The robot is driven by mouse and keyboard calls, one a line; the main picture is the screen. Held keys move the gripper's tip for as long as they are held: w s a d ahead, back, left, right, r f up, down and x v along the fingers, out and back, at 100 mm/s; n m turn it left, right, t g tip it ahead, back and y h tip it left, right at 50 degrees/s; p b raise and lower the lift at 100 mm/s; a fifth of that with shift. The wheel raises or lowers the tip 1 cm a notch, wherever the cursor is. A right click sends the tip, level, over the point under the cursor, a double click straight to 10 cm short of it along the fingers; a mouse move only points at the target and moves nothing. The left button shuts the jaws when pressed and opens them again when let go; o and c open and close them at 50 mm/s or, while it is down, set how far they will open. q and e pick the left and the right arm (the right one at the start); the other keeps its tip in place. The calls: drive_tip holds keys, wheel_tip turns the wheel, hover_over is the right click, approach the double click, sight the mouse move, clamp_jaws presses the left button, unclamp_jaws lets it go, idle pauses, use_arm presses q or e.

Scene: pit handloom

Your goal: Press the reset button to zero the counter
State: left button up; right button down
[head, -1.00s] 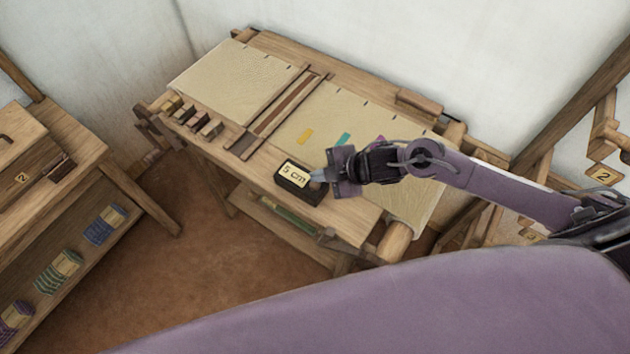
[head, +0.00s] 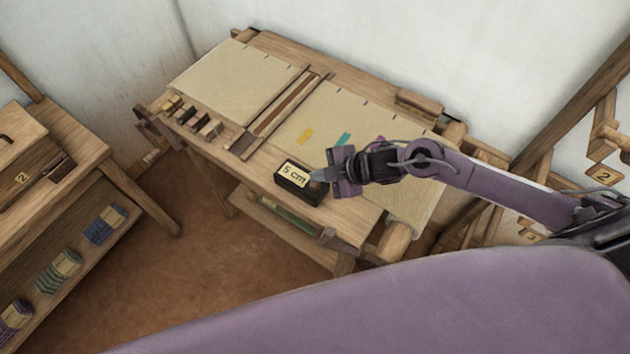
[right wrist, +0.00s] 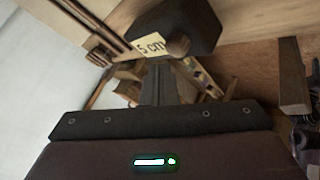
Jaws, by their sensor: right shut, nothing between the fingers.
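The counter (head: 298,186) is a dark box with a pale plate reading "5 cm", sitting on the front wooden beam of the loom. In the right wrist view the counter (right wrist: 198,24) is close ahead, with a round brown knob (right wrist: 179,45) on it near the plate, probably the reset button. My right gripper (head: 318,175) is shut and empty, its fingertips at the counter's right side. In the right wrist view the shut fingers (right wrist: 158,72) point at the knob's edge; I cannot tell whether they touch it. My left gripper is not in view.
The loom's cloth (head: 240,80) lies behind the counter, with small coloured patches on it. Several small blocks (head: 190,118) sit at the loom's left end. A wooden bench (head: 60,140) with yarn bundles below stands at left. Bare floor lies between.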

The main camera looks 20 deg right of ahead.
sight(320, 185)
drive_tip(key=shift+f, duration=0.15)
drive_tip(key=shift+f, duration=0.3)
drive_tip(key=shift+f+b, duration=0.6)
drive_tip(key=shift+b, duration=0.05)
idle(0.7)
drive_tip(key=shift+r, duration=0.1)
drive_tip(key=shift+r+p, duration=0.9)
drive_tip(key=shift+p, duration=0.05)
drive_tip(key=shift+r, duration=0.15)
wheel_tip(320, 185, up, 5)
drive_tip(key=p, duration=0.4)
drive_tip(key=shift+p, duration=0.4)
